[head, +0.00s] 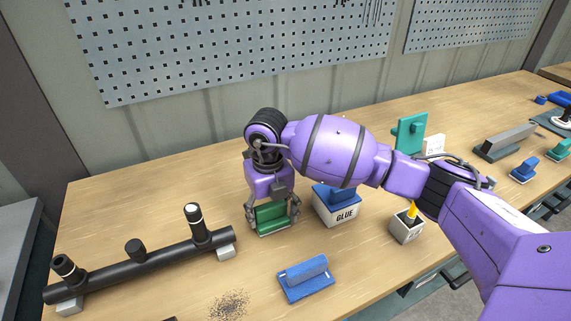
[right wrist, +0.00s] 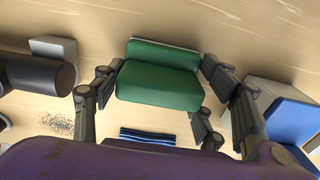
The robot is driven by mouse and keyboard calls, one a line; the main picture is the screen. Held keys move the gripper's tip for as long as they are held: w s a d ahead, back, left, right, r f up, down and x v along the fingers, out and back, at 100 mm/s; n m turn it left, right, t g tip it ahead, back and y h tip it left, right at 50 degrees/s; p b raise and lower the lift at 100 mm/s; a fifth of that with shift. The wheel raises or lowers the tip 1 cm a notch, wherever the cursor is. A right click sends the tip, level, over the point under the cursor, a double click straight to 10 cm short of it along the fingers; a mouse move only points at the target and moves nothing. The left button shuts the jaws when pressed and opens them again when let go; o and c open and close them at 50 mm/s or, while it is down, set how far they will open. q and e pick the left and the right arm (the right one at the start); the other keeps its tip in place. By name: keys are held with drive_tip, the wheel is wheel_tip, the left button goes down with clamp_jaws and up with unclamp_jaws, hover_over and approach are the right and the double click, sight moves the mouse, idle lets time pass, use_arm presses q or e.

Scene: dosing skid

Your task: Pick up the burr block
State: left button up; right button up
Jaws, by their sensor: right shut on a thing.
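A green block (head: 272,217) with a pale thin edge at its base is between the fingers of my right gripper (head: 273,209). It also shows in the right wrist view (right wrist: 158,78), with finger links on both sides. No label shows on it, but it appears to be the burr block. My right gripper is shut on it, pointing down. The block is at or just above the bench top; I cannot tell whether it touches. A blue block with a raised grip (head: 305,278) lies apart from it, nearer the front. My left gripper is not in view.
A black pipe with upright stubs (head: 140,258) lies to the left on pale supports. Dark crumbs (head: 229,304) lie in front. A box marked GLUE (head: 345,213) with a blue item stands close right of my gripper. A small box with a yellow item (head: 407,228) stands farther right.

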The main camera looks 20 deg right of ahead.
sight(270, 205)
wheel_tip(270, 205, up, 3)
drive_tip(key=shift+w+r, duration=0.1)
drive_tip(key=s+a+r, duration=0.1)
drive_tip(key=s+r, duration=0.8)
drive_tip(key=s, duration=0.5)
drive_tip(key=shift+a+r, duration=0.4)
drive_tip(key=o, duration=0.7)
drive_tip(key=c, duration=0.4)
